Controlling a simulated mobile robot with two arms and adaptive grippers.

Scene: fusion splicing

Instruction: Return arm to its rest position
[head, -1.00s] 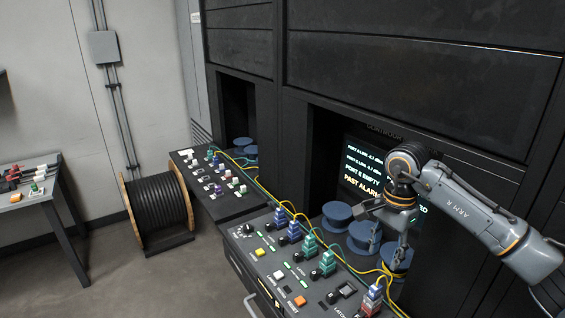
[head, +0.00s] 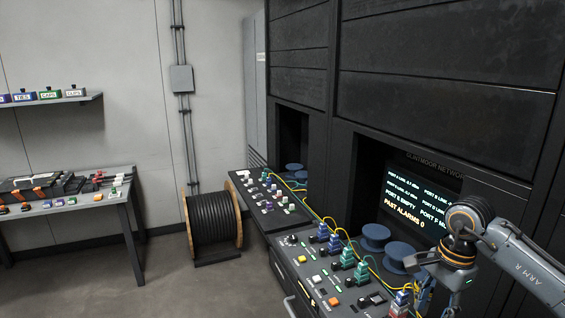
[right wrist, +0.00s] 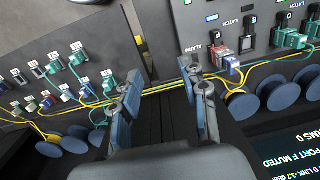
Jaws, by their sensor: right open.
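My right arm (head: 515,262) comes in from the right edge in the head view, bent down in front of the screen and over the right end of the near control panel. In the right wrist view my right gripper (right wrist: 163,98) is open and empty, its two blue-grey fingers apart above yellow cables. The red, white and blue plug (right wrist: 229,64) stands on the panel to the right of the fingers there, apart from them. In the head view the gripper's fingers are partly hidden by the wrist and picture edge. My left gripper is not in view.
The near control panel (head: 309,272) carries several plugs with yellow and green cables (right wrist: 165,87). Blue spools (head: 375,236) stand behind it, below the lit screen (head: 402,190). A cable reel (head: 213,222) and a workbench (head: 128,192) stand left, with open floor in front.

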